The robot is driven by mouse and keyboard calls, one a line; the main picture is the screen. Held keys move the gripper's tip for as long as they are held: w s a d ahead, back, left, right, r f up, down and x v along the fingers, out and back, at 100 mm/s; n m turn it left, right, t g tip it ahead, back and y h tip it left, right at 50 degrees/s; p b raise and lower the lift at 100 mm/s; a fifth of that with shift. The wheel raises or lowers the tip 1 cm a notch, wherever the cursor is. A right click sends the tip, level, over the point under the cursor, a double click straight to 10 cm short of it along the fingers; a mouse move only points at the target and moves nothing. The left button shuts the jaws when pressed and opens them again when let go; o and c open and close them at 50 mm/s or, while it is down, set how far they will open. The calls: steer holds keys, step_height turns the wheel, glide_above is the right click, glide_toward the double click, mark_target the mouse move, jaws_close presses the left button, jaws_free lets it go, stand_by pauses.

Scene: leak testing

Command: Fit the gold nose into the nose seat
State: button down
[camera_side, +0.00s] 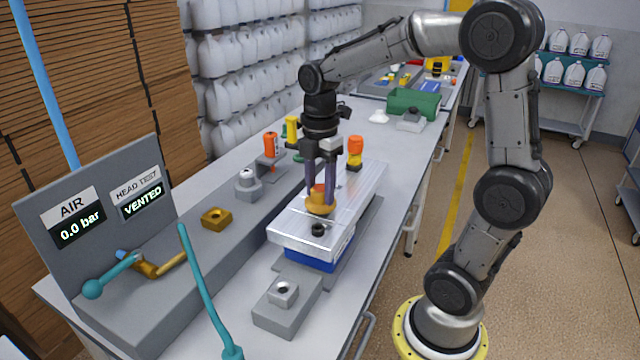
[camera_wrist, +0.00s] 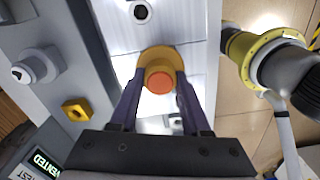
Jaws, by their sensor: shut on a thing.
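Whatever lies directly beneath the nose is hidden, and I cannot pick out the nose seat for sure.
A gold square block with a recess (camera_side: 216,218) and a steel hex fitting (camera_side: 248,178) stand on the grey ledge to the left. An orange-and-yellow part (camera_side: 355,150) stands behind my gripper. A grey block (camera_side: 283,300) is in front.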

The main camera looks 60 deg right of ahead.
steer(key=shift+f, duration=0.6)
steer(key=shift+c, duration=1.4)
jaws_free()
step_height(320, 180, up, 13)
steer(key=s+a+r+t, duration=0.1)
steer(key=s+a+r, duration=0.2)
steer(key=s+a, duration=0.1)
steer(key=s+a+f+m+t, duration=0.4)
steer(key=s+f+m, duration=0.4)
steer(key=f+m, duration=0.3)
steer(key=a+m, duration=0.1)
steer(key=m, duration=0.3)
steer(key=shift+s+f+t, duration=0.15)
steer(key=shift+s+t, duration=0.15)
